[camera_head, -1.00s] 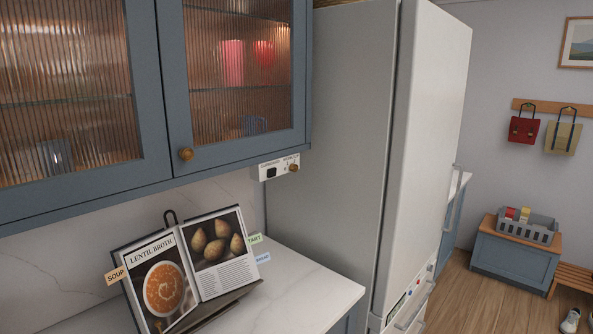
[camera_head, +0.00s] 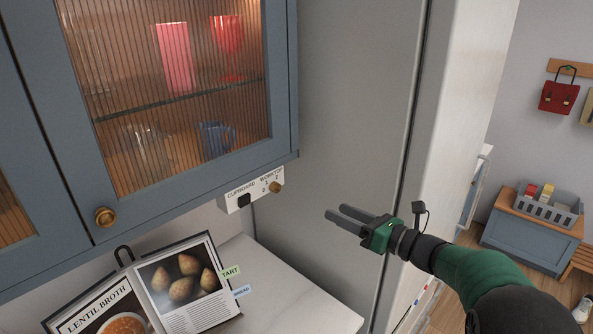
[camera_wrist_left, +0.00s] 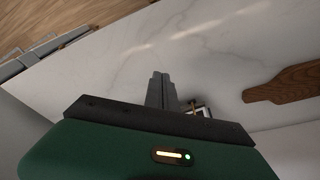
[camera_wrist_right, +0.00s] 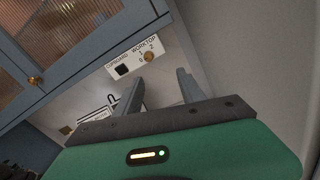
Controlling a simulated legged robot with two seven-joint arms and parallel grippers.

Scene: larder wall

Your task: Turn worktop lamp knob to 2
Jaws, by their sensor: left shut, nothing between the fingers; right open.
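The worktop lamp knob (camera_head: 275,187) is a small round brass knob on a white switch panel (camera_head: 236,203) under the wall cupboard. It also shows in the right wrist view (camera_wrist_right: 149,57), with marks 0, 1 and 2 around it; its pointer is too small to read. A black cupboard switch (camera_head: 244,200) sits to its left. My right gripper (camera_head: 334,212) is open and empty, to the right of the knob and a little lower, apart from it. My left gripper (camera_wrist_left: 162,76) is shut and empty over the marble worktop, and is out of the head view.
The wall cupboard (camera_head: 190,170) with ribbed glass hangs above the panel. The tall fridge (camera_head: 350,100) stands close on the right. An open recipe book (camera_head: 185,285) stands on the worktop (camera_head: 300,300) below. A wooden board (camera_wrist_left: 285,83) lies in the left wrist view.

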